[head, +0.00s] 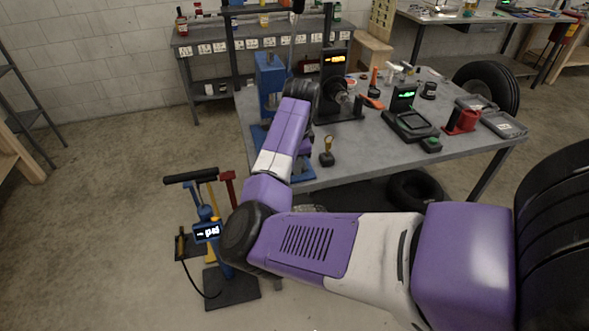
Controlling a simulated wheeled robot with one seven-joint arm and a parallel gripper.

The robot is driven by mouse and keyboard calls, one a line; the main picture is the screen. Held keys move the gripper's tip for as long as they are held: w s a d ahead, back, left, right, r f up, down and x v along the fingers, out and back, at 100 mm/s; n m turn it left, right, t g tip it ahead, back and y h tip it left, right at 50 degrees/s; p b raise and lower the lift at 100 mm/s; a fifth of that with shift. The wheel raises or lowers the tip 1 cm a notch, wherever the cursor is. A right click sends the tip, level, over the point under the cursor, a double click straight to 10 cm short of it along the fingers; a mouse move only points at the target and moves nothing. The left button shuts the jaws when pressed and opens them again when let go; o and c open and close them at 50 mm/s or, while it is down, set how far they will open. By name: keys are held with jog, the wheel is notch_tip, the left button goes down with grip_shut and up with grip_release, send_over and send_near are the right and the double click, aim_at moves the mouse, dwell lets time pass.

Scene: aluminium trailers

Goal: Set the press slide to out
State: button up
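The blue press (268,72) stands at the left end of the grey worktable. Its upper part shows to the left of my purple and white arm. My forearm and dark wrist joint cover much of its front and right side. Blue pieces low down (301,170) show beside the arm; I cannot tell whether they belong to the press. I cannot make out the press slide or its position. My gripper is hidden beyond the wrist, so its fingers and any contact with the press do not show.
The grey worktable (350,172) also bears a dark machine with an orange display (335,80), a scale with a green display (410,122) and a small brass-topped item (327,152). A blue floor pump (208,232) stands left of my arm. Open floor lies further left.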

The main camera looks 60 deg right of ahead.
jog(key=shift+s+a+r, duration=0.15)
jog(key=shift+a+r, duration=0.05)
jog(key=shift+r, duration=0.85)
jog(key=shift+s+a+r, duration=0.1)
jog(key=shift+a+r, duration=0.05)
jog(key=shift+r, duration=0.85)
